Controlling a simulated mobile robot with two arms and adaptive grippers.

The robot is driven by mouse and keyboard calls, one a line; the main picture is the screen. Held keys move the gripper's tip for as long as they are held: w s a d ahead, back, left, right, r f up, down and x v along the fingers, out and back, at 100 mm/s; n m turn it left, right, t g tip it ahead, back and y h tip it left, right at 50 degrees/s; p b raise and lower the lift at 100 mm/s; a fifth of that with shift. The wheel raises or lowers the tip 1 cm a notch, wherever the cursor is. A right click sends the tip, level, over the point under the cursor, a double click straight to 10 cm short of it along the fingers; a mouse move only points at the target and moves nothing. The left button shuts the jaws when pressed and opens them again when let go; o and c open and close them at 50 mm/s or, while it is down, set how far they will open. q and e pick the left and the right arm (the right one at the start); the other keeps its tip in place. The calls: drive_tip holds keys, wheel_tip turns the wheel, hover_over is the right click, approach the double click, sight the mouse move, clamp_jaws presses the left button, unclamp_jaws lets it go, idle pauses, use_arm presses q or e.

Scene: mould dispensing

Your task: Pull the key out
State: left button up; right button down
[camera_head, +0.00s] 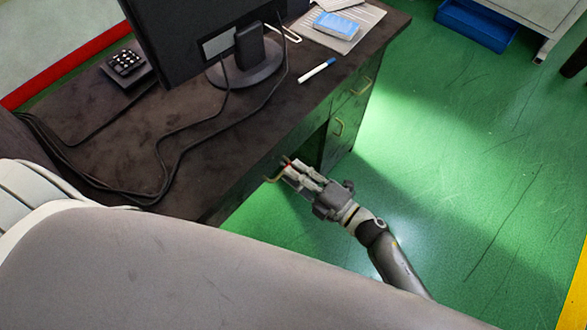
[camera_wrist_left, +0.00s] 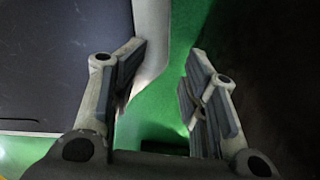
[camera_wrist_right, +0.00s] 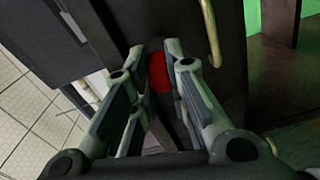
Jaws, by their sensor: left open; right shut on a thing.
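The key (camera_wrist_right: 158,74) shows as a red piece between the fingers of my right gripper (camera_wrist_right: 154,62), in front of a dark drawer face. Its shaft and any keyhole are hidden. In the head view, my right gripper (camera_head: 289,171) reaches the desk's front, with a small red spot at its fingertips. It is shut on the key. I cannot tell whether the key is in its lock. My left gripper (camera_wrist_left: 163,72) is open and empty in the left wrist view, above green floor. It is not clearly visible in the head view.
A brass handle (camera_wrist_right: 211,35) is close beside the right gripper. The dark desk (camera_head: 150,110) carries a monitor (camera_head: 190,35), a keypad phone (camera_head: 126,64), loose cables, a marker (camera_head: 317,70) and papers. Green floor (camera_head: 470,190) is open to the right.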

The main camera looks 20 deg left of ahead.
drive_tip(key=shift+p+v, duration=0.3)
drive_tip(key=shift+v, duration=1.35)
